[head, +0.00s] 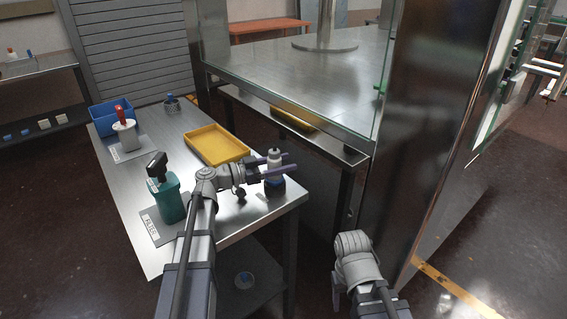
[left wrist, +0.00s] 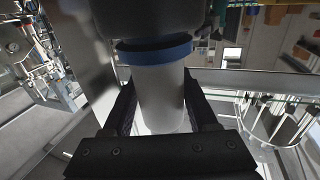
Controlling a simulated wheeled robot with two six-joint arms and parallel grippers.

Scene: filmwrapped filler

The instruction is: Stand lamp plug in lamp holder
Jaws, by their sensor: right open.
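My left gripper (head: 279,165) is at the right end of the steel bench. Its fingers are shut around the white neck of an upright piece with a dark base, which I take to be the lamp plug (head: 274,185). The white neck and a blue ring (left wrist: 155,52) show between the fingers in the left wrist view. The piece stands at or just above the bench top; I cannot tell which. My right gripper (head: 339,283) is low, beside the bench, with its fingers barely visible. A wire cup (head: 172,106) at the bench's back may be the lamp holder; I cannot tell.
The steel bench (head: 180,137) also carries a yellow tray (head: 216,145), a blue bin (head: 111,113), a red-topped white container (head: 125,134) and a teal bottle (head: 171,205) on a labelled mat. A glass-sided steel cabinet (head: 425,140) stands to the right.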

